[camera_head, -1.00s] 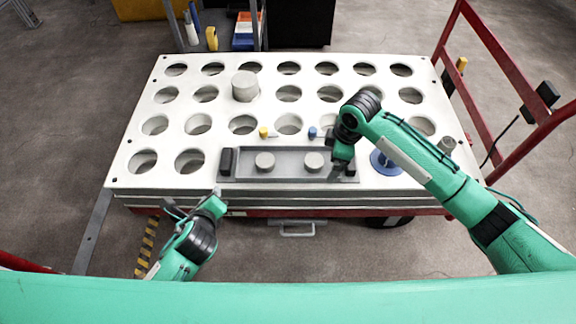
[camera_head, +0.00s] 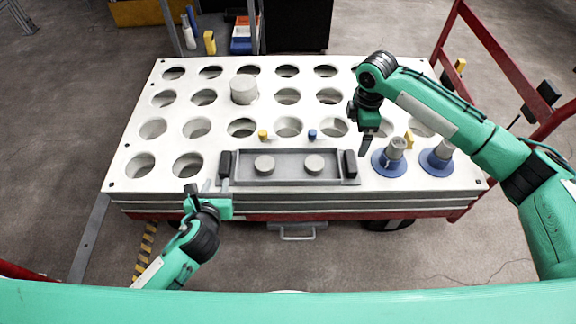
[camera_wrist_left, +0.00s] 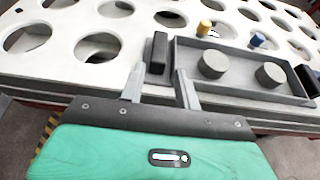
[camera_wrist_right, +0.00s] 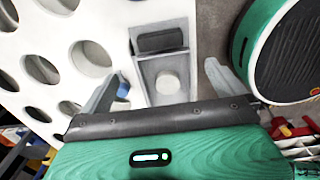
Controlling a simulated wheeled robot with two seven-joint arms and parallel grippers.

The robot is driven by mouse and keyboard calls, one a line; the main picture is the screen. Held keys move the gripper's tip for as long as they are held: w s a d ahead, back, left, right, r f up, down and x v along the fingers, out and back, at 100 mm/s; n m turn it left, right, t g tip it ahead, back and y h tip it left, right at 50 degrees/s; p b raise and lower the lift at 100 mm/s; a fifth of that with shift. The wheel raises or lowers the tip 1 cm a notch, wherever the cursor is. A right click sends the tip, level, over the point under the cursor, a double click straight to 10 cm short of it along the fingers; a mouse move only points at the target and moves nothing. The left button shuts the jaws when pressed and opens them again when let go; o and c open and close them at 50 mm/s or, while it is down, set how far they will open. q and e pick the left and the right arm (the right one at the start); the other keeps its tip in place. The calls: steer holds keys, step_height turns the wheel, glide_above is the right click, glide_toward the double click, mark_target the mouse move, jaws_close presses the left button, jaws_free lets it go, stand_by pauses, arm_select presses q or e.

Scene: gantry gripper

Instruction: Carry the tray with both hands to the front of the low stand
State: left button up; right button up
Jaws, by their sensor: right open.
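The grey tray (camera_head: 289,181) lies on the white perforated table and holds two grey cylinders (camera_head: 264,165) (camera_head: 314,164). A black handle stands at its left end (camera_head: 226,163) and another at its right end (camera_head: 350,165). My left gripper (camera_head: 214,186) is open, just in front of the left handle; in the left wrist view its fingers (camera_wrist_left: 160,88) point toward that handle, apart from it. My right gripper (camera_head: 366,140) is open above the table, behind and right of the right handle; in the right wrist view the tray (camera_wrist_right: 147,83) shows between its fingers (camera_wrist_right: 163,80).
The white table (camera_head: 113,171) has rows of round holes. Two blue-based grey pieces (camera_head: 391,157) (camera_head: 438,158) stand right of the tray. A yellow (camera_head: 262,134) and a blue peg (camera_head: 312,134) stand behind it. A grey cylinder (camera_head: 243,90) stands farther back. Red rails (camera_head: 500,60) rise at right.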

mark_target(225, 160)
arm_select(q)
steer(key=x, duration=1.3)
arm_select(e)
step_height(225, 160, down, 13)
arm_select(q)
steer(key=shift+s, duration=0.1)
steer(key=c, duration=0.7)
arm_select(e)
steer(key=c, duration=0.7)
arm_select(q)
jaws_close()
arm_select(e)
steer(key=c, duration=0.7)
steer(key=shift+c, duration=0.2)
steer(key=shift+r, duration=0.1)
